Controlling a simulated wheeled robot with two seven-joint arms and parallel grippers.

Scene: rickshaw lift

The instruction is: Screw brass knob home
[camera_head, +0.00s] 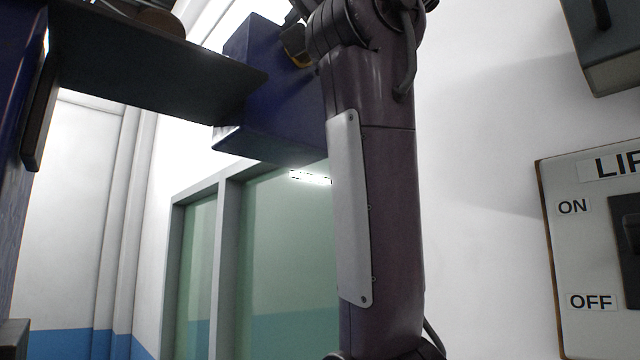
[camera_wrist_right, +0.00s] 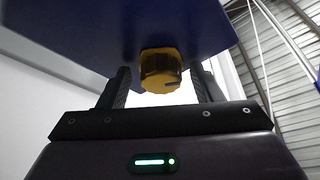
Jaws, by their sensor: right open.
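My right gripper (camera_wrist_right: 161,84) is open, with one dark finger on each side of the knob and a gap visible on both sides. In the head view the blue box (camera_head: 270,85) is high up, behind and left of my purple arm. A small yellowish part (camera_head: 298,59) shows at the box's upper right, partly hidden by dark parts. My left gripper is out of view.
A dark flat plate (camera_head: 150,65) juts toward the blue box from the left. A lift switch panel (camera_head: 575,240) marked ON and OFF is on the right wall, with a grey box (camera_head: 605,50) above. A green-glazed window (camera_head: 280,260) lies behind my arm.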

